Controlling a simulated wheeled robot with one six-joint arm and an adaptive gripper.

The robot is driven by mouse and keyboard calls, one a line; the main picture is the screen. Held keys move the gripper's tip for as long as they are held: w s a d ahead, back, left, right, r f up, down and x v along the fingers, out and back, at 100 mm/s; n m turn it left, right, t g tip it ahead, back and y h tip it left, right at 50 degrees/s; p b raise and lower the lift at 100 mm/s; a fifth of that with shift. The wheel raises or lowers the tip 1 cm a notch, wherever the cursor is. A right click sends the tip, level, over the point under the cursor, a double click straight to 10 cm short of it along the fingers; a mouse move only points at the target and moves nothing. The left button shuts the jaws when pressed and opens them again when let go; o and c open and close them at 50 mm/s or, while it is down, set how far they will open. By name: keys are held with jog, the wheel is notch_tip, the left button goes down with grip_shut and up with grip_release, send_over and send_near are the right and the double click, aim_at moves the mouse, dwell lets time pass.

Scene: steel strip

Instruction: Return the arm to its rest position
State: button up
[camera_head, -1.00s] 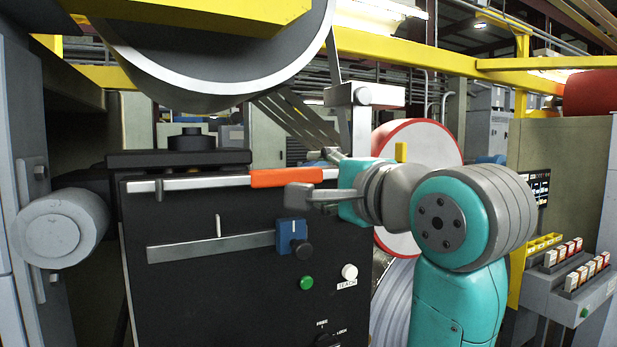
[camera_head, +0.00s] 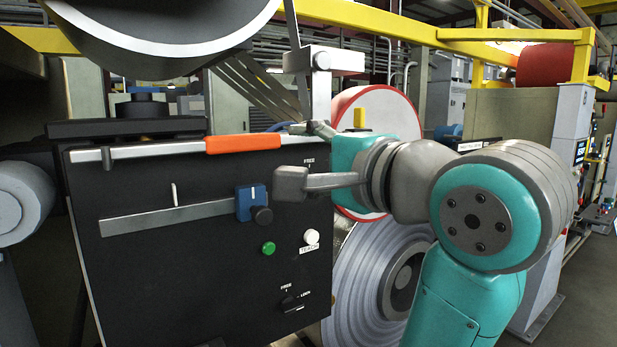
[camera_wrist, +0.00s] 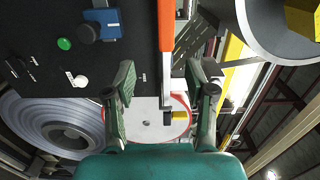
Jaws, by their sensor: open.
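My gripper (camera_head: 300,157) is at the right side of the black machine panel (camera_head: 140,265) in the head view. The far finger is partly hidden behind the near one. In the wrist view my gripper (camera_wrist: 158,82) has its two fingers spread wide. The orange handle sleeve (camera_wrist: 165,28) shows between and beyond them, and nothing is gripped. The orange sleeve (camera_head: 243,143) sits on a metal bar along the panel's top, to the left of my gripper. My teal and grey arm (camera_head: 470,225) is bent at the right of the head view.
A blue slider block (camera_head: 246,203), a green button (camera_head: 268,248) and a white button (camera_head: 311,237) are on the panel. A large steel roll (camera_head: 160,40) hangs above. A coil (camera_head: 360,280) stands behind my arm. Open floor (camera_head: 590,280) shows at far right.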

jog(key=w+d+f+t+h, duration=0.1)
jog(key=w+d+f, duration=0.1)
jog(key=f, duration=1)
jog(key=w+d+f+h, duration=0.2)
jog(key=w+f, duration=0.1)
jog(key=f, duration=0.8)
jog(key=s+d+f+n+h, duration=0.1)
jog(key=s+d+f, duration=0.15)
jog(key=f, duration=0.45)
jog(key=s+d+f+h, duration=0.1)
jog(key=s+d+f, duration=0.15)
jog(key=f, duration=0.45)
jog(key=s+d+f+n+h, duration=0.1)
jog(key=s+d+f, duration=0.15)
jog(key=f, duration=0.45)
jog(key=s+d+f+n+h, duration=0.25)
jog(key=s+f, duration=0.35)
jog(key=s, duration=0.3)
jog(key=s+d+f+n+h, duration=0.1)
jog(key=s+d+f, duration=0.2)
jog(key=s+f, duration=0.5)
jog(key=s+d+r+n+h, duration=0.1)
jog(key=s+n, duration=0.4)
jog(key=s, duration=1.6)
jog(key=shift+s+d+g, duration=0.15)
jog(key=shift+d+g, duration=0.25)
jog(key=shift+d, duration=0.25)
